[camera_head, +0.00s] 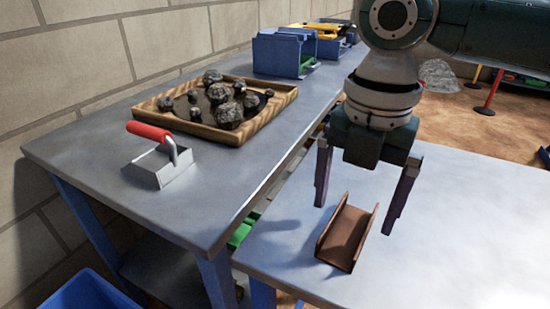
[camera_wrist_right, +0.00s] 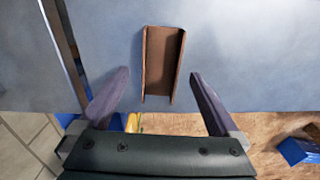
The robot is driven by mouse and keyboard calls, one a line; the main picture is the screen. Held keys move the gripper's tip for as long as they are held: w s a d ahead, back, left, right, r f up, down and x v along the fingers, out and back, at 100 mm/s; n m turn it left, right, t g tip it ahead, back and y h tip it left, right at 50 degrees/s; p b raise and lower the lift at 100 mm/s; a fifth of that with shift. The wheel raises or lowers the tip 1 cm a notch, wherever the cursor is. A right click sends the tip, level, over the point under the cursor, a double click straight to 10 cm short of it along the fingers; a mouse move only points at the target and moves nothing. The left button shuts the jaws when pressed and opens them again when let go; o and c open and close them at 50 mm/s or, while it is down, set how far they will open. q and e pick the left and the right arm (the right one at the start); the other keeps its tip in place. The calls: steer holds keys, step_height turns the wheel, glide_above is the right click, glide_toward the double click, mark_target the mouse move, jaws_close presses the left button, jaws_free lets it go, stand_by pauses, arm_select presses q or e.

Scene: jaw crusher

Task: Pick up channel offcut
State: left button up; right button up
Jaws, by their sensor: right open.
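The channel offcut (camera_head: 345,236) is a short brown U-shaped piece lying open side up on the near right table. It also shows in the right wrist view (camera_wrist_right: 161,62), ahead of and between the fingers. My right gripper (camera_head: 364,217) is open, pointing down above the offcut, with a finger to each side of it. In the right wrist view my right gripper (camera_wrist_right: 160,90) is empty, and the offcut looks apart from both fingertips. My left gripper is not in view.
A wooden tray of dark rocks (camera_head: 283,91) and a red-handled scoop (camera_head: 160,165) stand on the left bench (camera_head: 95,150). Blue bins (camera_head: 278,54) stand at its far end. A narrow gap separates the bench from the right table (camera_head: 440,225), which is otherwise clear around the offcut.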

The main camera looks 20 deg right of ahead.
mark_target(349, 234)
step_height(349, 234, down, 3)
steer(key=shift+s, duration=0.1)
steer(key=shift+r, duration=0.1)
jaws_close()
stand_by(0.7)
